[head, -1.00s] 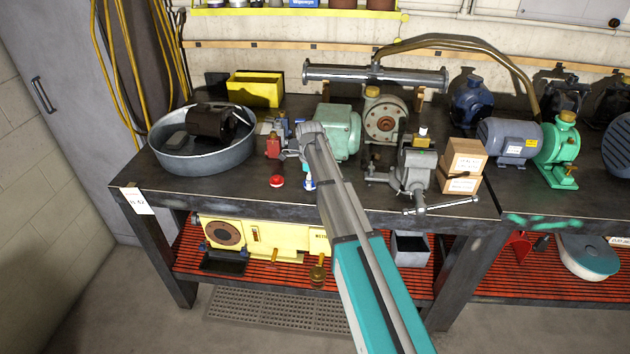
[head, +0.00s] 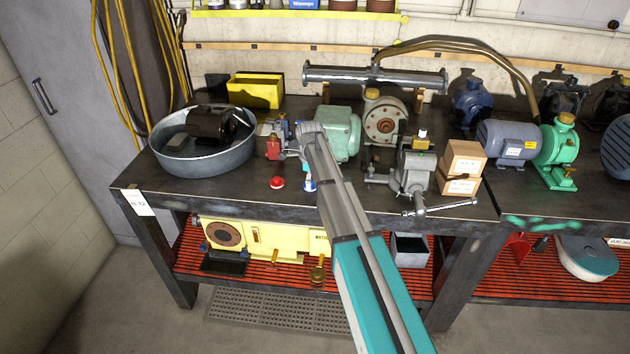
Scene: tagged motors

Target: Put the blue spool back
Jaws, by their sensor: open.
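A small blue and white piece (head: 309,184), which looks like the blue spool, is on the bench near its front edge, just left of my arm. A red round piece (head: 277,182) lies to its left. My gripper (head: 284,138) is open at the end of my arm, above and behind these two pieces in the picture. Its fingers are small and blend with the red and blue-grey parts behind, so their exact tips are hard to make out. I see nothing held in it. My arm hides part of the bench to the right.
A round metal tub (head: 200,160) with a dark motor (head: 213,124) stands left. A green motor pump (head: 340,137) is behind my arm. A grey vise (head: 413,172) and small cardboard boxes (head: 462,168) stand right. The bench front left of the red piece is clear.

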